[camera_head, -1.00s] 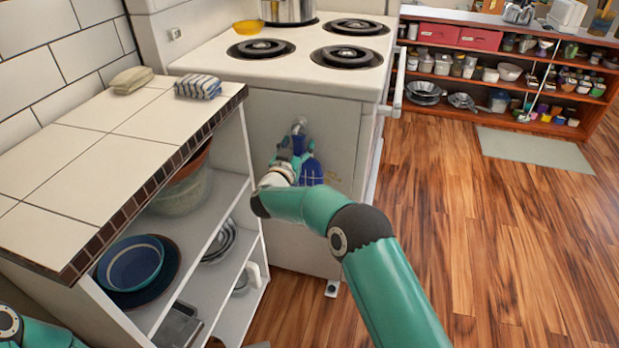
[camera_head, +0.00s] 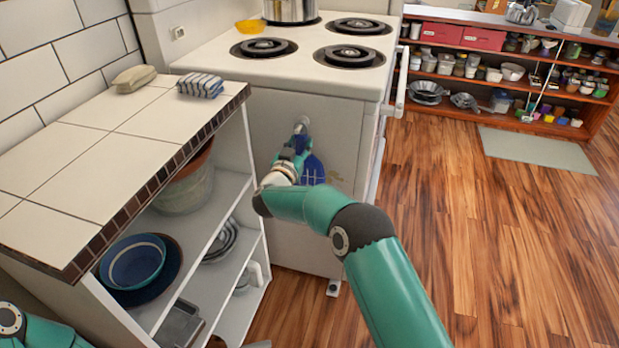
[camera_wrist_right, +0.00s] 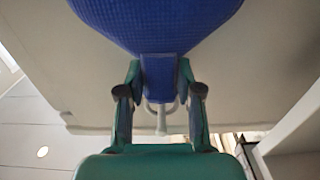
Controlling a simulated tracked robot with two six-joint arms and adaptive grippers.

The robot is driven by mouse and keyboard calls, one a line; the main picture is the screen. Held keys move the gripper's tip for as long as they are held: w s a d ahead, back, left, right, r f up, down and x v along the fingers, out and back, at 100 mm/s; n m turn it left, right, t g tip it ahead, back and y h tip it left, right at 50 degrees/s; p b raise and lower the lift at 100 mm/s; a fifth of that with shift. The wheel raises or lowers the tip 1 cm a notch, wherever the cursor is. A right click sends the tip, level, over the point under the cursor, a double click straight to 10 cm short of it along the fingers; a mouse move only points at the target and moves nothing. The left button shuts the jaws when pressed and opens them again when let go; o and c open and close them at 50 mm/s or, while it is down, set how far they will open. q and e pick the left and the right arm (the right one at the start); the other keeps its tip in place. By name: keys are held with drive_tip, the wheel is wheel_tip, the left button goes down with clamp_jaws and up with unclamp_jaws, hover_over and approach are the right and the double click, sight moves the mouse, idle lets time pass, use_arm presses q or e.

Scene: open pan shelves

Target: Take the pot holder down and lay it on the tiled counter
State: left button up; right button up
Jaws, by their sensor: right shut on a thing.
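The blue pot holder (camera_head: 313,168) hangs against the side of the white stove, just below a small round hook mount (camera_head: 301,122). My right gripper (camera_head: 296,148) is shut on its narrow top end and partly hides it in the head view. In the right wrist view, the quilted pot holder (camera_wrist_right: 155,22) spreads out beyond the fingers, and its neck sits between them. A pale hook (camera_wrist_right: 161,118) shows by that neck; I cannot tell whether the loop is still on it. The tiled counter (camera_head: 85,165) is at the left. My left gripper is out of view.
A striped cloth (camera_head: 200,85) and a beige sponge-like item (camera_head: 134,78) lie at the counter's back end. The counter's middle and front are clear. Below are open shelves with a blue bowl (camera_head: 133,264) and a large pot (camera_head: 185,188). The stove (camera_head: 270,85) stands behind.

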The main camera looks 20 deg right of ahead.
clamp_jaws()
drive_tip(key=shift+r, duration=0.1)
drive_tip(key=shift+s+a+r+p, duration=0.1)
drive_tip(key=shift+a+r+p, duration=0.05)
drive_tip(key=shift+r+p, duration=0.35)
drive_tip(key=shift+s, duration=0.1)
drive_tip(key=shift+v, duration=1.85)
drive_tip(key=v, duration=0.6)
drive_tip(key=shift+r, duration=0.25)
